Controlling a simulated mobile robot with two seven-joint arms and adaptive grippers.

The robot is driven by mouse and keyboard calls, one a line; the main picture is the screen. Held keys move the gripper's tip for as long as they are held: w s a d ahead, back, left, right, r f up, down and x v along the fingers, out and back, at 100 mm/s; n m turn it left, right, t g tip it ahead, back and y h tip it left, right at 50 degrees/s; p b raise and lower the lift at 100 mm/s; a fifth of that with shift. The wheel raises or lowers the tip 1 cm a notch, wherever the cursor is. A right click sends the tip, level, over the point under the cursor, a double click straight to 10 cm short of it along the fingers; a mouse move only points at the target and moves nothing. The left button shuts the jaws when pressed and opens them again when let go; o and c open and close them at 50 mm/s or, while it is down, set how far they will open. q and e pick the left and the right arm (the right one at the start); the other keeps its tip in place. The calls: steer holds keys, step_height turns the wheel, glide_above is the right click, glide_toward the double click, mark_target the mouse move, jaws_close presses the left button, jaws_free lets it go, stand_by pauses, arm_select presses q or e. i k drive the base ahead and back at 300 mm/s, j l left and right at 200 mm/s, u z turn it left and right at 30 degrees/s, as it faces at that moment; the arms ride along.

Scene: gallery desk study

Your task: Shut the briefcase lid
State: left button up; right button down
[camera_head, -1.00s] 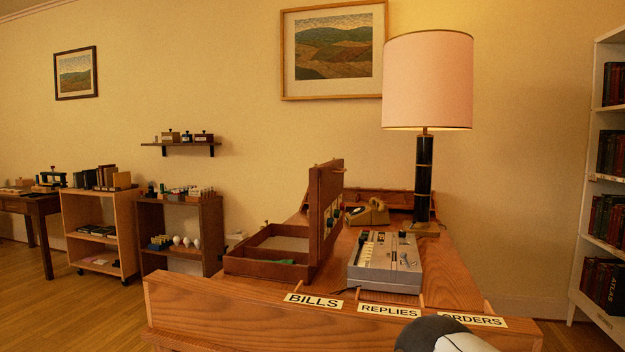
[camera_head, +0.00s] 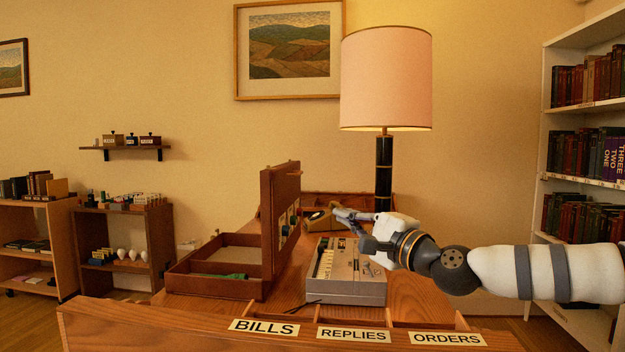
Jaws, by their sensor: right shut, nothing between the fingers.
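The brown briefcase (camera_head: 212,287) sits on the left part of the wooden desk. Its lid (camera_head: 281,222) stands open and upright on the case's right side. A green item lies in the open case. My right arm comes in from the right, and my right gripper (camera_head: 350,214) is shut and empty. It is above the grey device, to the right of the lid and apart from it in the picture. My left gripper is not in view.
A grey device with keys (camera_head: 345,275) stands right of the briefcase. A lamp (camera_head: 386,80) and a phone (camera_head: 318,220) stand behind. The desk's front ledge has slots labelled BILLS, REPLIES and ORDERS (camera_head: 447,339). A white bookshelf (camera_head: 545,150) stands at right.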

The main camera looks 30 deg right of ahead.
mark_target(280, 184)
steer(key=i+l, duration=1)
